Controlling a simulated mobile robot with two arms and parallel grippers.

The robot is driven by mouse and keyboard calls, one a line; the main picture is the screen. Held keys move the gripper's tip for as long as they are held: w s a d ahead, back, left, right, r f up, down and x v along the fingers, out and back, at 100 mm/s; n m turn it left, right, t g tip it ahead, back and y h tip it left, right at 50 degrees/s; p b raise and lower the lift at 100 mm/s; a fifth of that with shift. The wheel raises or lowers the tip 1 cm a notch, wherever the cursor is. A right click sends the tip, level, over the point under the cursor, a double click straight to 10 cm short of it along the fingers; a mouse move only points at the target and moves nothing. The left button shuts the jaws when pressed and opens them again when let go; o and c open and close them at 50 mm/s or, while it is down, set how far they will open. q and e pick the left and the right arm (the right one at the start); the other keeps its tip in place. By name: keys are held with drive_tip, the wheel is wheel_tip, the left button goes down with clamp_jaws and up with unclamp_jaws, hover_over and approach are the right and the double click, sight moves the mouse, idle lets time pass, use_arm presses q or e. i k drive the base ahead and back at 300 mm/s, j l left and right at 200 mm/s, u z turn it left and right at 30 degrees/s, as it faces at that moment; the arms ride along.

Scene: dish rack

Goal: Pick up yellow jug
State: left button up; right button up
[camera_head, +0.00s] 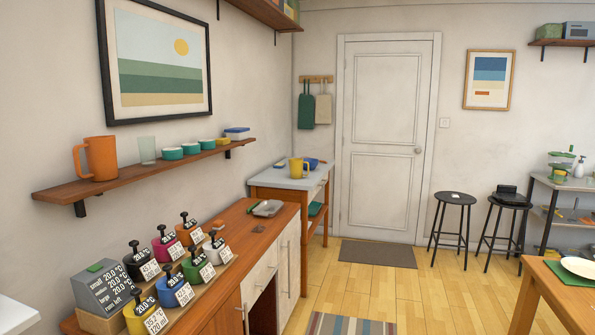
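The yellow jug (296,168) stands upright on the grey-topped side table (283,180) at the end of the wooden counter, near the far corner. Its handle faces right, and a blue item (312,163) sits just behind it to the right. Neither of my grippers is in view, and nothing is touching the jug.
A wooden counter (262,220) with several coloured containers runs along the left wall, below a shelf holding an orange jug (97,158). Two stools (454,198) stand at the right. A dining table (548,290) is at the lower right.

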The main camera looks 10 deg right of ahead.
sight(296, 165)
drive_tip(key=i+l+z, duration=0.25)
drive_tip(key=i, duration=0.25)
drive_tip(key=i+l+z, duration=0.25)
drive_tip(key=i, duration=0.3)
drive_tip(key=i+l+z, duration=0.15)
drive_tip(key=i+z, duration=0.15)
drive_tip(key=i, duration=0.25)
drive_tip(key=i+u, duration=0.2)
drive_tip(key=i, duration=0.35)
drive_tip(key=i+l+u, duration=0.2)
drive_tip(key=i, duration=0.3)
drive_tip(key=i+l+u, duration=0.2)
drive_tip(key=i, duration=0.35)
drive_tip(key=j, duration=0.1)
